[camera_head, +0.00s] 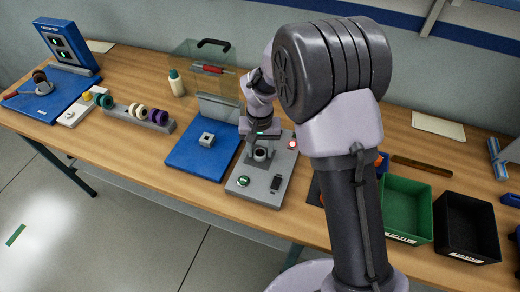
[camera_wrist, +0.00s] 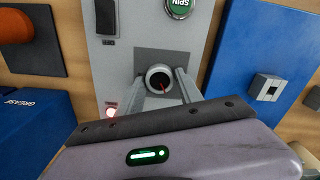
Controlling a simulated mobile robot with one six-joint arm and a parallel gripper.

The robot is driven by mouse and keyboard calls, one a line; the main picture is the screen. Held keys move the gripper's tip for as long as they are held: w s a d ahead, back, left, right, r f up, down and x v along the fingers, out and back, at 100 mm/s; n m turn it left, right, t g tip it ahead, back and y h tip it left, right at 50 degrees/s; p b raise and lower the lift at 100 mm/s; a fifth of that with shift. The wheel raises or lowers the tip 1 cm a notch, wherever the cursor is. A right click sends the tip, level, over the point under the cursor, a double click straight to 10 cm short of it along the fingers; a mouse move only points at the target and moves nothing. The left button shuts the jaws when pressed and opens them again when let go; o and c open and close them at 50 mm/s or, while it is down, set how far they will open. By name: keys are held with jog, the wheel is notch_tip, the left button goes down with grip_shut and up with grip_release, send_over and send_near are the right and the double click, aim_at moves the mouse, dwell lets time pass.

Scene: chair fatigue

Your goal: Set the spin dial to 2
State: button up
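The spin dial is a round black-and-pale knob with a red pointer (camera_wrist: 159,79), on a dark square of the grey control panel (camera_wrist: 122,60). It also shows in the head view (camera_head: 260,154) under my gripper (camera_head: 261,138). In the wrist view the pointer slants toward the lower right; no numbers are readable. My gripper (camera_wrist: 161,86) is over the panel with its two fingers apart, one on each side of the dial. A narrow gap seems to show beside the knob, so the fingers look open around it. The fingertips' depth is hard to judge.
The panel also has a green SPIN button (camera_head: 243,181), a black switch (camera_head: 276,183) and a lit red lamp (camera_head: 292,145). A blue plate with a metal block (camera_head: 207,139) lies to the left. Green (camera_head: 405,180) and black (camera_head: 466,200) bins stand to the right.

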aim_at(260, 153)
jog(key=shift+o, duration=1.1)
notch_tip(260, 153, up, 17)
jog(key=p, duration=0.5)
jog(key=shift+r, duration=0.2)
jog(key=s+d+r+m+t+y+b, duration=0.1)
jog(key=s+d+r+t+b, duration=0.2)
jog(key=s, duration=0.4)
jog(key=s+d+r+m+t+y+b, duration=0.1)
jog(key=s+d+r+m+b, duration=0.1)
jog(key=s+d+b, duration=0.5)
jog(key=s+f+m+t+b, duration=0.1)
jog(key=s+f, duration=0.3)
jog(key=s, duration=0.5)
jog(key=shift+s+t, duration=0.4)
jog(key=shift+d, duration=0.1)
